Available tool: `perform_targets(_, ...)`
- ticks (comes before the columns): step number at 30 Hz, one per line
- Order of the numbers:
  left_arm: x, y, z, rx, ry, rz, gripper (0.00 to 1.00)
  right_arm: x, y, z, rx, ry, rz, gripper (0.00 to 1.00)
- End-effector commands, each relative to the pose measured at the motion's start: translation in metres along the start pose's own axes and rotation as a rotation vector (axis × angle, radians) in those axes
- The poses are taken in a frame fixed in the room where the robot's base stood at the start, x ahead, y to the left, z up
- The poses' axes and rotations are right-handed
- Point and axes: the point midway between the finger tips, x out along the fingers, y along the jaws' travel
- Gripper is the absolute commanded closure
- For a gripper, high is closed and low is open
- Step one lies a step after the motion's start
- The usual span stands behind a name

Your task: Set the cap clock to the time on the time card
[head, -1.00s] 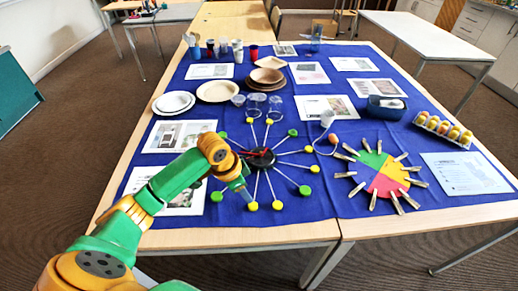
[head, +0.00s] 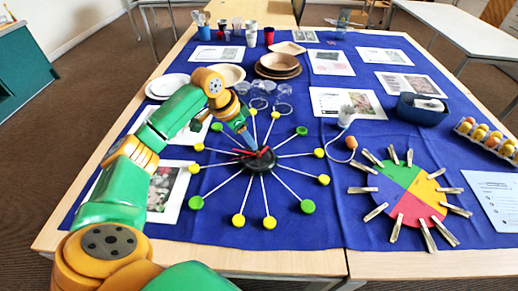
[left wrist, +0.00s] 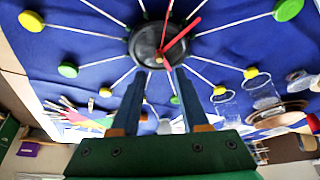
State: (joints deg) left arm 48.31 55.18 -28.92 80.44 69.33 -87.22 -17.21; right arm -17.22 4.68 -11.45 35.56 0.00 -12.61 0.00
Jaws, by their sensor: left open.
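The cap clock (head: 259,162) lies on the blue cloth. It has a black hub and white spokes ending in yellow and green caps. Red hands show on the hub in the left wrist view (left wrist: 148,48); one points up and to the right there, another upward. My left gripper (head: 250,143) is open and empty, close to the hub on its far left side. In the left wrist view its fingers (left wrist: 158,75) point toward the hub, apart from each other. I cannot tell which of the printed cards is the time card. My right gripper is out of view.
A coloured disc with clothespins (head: 408,196) lies to the right. A bulb-like item with a cord (head: 346,115), glasses (head: 284,108), brown plates (head: 278,67) and a dark blue tub (head: 421,112) stand behind. A picture card (head: 168,190) lies left of the clock, partly behind my arm.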

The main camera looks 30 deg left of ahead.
Motion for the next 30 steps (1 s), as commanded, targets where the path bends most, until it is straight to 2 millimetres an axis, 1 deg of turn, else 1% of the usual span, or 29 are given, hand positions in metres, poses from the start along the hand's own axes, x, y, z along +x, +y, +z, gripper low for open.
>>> perform_targets(3,0.025,0.001,0.000,0.000,-0.002,0.003,0.55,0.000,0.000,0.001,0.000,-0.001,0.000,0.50)
perform_targets(6,0.042,0.001,0.000,-0.001,-0.002,0.002,0.55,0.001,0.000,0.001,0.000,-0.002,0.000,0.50)
perform_targets(8,0.050,0.001,0.000,0.000,-0.002,0.002,0.55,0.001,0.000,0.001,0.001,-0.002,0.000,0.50)
perform_targets(12,0.056,0.000,0.000,0.001,-0.002,-0.002,0.55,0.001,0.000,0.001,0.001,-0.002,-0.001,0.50)
perform_targets(17,0.056,0.000,0.000,0.001,-0.001,-0.002,0.55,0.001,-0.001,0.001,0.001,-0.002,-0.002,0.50)
perform_targets(18,0.056,0.000,0.000,0.001,-0.002,-0.002,0.66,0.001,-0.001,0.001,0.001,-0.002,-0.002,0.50)
perform_targets(20,0.056,0.000,0.000,0.002,-0.001,-0.002,0.82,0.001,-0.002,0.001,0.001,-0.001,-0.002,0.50)
perform_targets(21,0.056,0.000,0.000,0.002,-0.001,-0.002,0.93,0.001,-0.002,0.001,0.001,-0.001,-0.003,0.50)
perform_targets(22,0.056,0.000,0.000,0.002,-0.001,-0.002,1.00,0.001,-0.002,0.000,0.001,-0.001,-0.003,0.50)
perform_targets(30,0.055,0.000,0.000,-0.002,-0.002,-0.003,1.00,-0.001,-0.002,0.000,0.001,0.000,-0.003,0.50)
